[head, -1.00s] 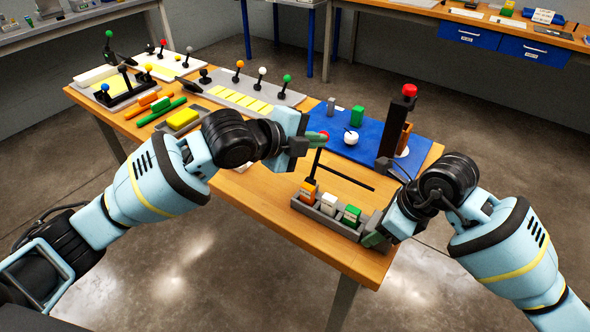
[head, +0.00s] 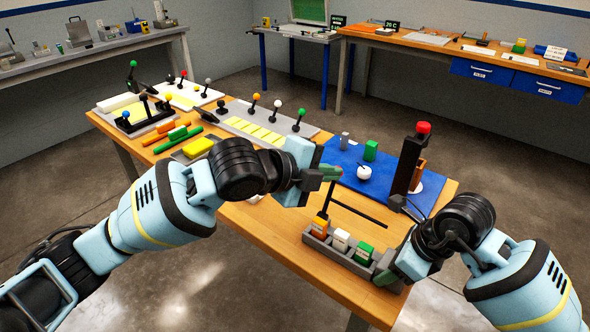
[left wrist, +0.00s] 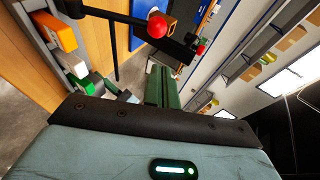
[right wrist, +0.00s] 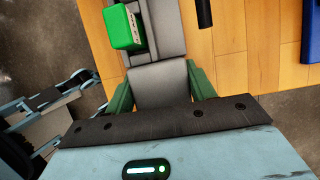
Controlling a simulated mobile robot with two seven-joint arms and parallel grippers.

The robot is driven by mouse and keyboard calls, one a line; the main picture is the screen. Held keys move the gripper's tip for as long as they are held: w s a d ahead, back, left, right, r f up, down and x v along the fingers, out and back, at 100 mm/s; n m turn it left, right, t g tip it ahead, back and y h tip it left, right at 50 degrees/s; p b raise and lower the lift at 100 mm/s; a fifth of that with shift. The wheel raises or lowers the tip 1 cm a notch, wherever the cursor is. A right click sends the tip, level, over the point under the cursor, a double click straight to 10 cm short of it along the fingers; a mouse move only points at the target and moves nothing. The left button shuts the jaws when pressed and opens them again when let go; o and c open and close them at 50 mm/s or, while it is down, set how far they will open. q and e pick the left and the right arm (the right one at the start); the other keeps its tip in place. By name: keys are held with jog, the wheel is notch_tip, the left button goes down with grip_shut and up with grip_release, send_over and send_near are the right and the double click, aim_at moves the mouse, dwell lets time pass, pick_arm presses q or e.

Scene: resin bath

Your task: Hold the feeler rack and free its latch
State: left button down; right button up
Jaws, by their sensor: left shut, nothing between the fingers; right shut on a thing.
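The feeler rack (head: 312,238) is a grey tray holding orange, white and green blocks near the table's front edge. A thin black post rises from it to a red knob (left wrist: 157,25), with a dark bar (head: 358,215) out to the right. My right gripper (head: 388,270) is shut on the rack's grey right end; its fingers flank that end in the right wrist view (right wrist: 160,85). My left gripper (head: 328,173) is shut and empty beside the red knob. In the left wrist view the knob lies beyond the fingertips; I cannot tell whether they touch. The head view mostly hides the knob.
Yellow-marked trays and several knobbed levers fill the table's left. Bare wood surrounds the rack.

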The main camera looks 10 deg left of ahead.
pick_arm(q)
jog(key=v, duration=1)
jog(key=shift+s+r, duration=0.3)
jog(key=shift+s, duration=0.2)
jog(key=shift+f, duration=0.1)
notch_tip(320, 180, down, 9)
jog(key=s+d+t+h, duration=0.1)
jog(key=s+t, duration=0.1)
jog(key=t, duration=0.2)
jog(key=shift+r, duration=0.25)
